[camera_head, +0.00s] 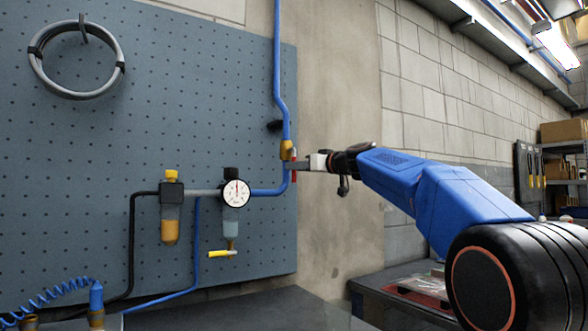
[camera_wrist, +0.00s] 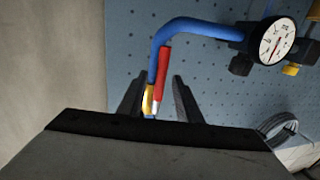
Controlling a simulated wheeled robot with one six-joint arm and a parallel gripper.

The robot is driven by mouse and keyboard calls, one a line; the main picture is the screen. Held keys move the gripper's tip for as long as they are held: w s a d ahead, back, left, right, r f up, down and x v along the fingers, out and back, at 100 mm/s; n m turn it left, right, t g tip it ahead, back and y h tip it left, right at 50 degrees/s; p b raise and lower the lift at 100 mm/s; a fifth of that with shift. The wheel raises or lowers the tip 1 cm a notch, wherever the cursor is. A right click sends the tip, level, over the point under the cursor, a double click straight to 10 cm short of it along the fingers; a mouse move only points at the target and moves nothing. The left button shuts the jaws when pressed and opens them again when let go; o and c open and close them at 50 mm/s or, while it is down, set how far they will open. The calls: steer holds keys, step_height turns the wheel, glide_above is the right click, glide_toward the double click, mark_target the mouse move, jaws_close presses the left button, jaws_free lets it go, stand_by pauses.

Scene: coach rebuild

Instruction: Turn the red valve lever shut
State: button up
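The red valve lever (camera_wrist: 162,75) lies close alongside the blue pipe and roughly in line with it, next to the brass valve body (camera_wrist: 148,101). In the head view the brass valve (camera_head: 286,150) sits on the blue vertical pipe, with the red lever (camera_head: 294,167) just below it, partly hidden by my gripper. My gripper (camera_head: 298,166) reaches in from the right at the lever. In the wrist view my two dark fingers (camera_wrist: 158,97) stand apart, with the lever's near end and the valve between them. A gap shows between lever and right finger.
A pressure gauge (camera_head: 236,193) and an amber-bowled filter (camera_head: 171,210) hang left of the valve on the blue pegboard (camera_head: 90,150). A coiled hose (camera_head: 77,60) hangs upper left. A dark bench top (camera_head: 250,310) lies below. Bare wall is right of the pipe.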

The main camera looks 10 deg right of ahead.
steer(key=shift+x, duration=1.1)
steer(key=shift+c, duration=0.6)
jaws_close()
steer(key=w+d+r+n+h, duration=0.2)
steer(key=d+r+n+h, duration=0.2)
steer(key=n, duration=1.1)
steer(key=shift+d+r+n+g, duration=0.4)
steer(key=shift+d+r, duration=0.5)
steer(key=shift+r, duration=0.2)
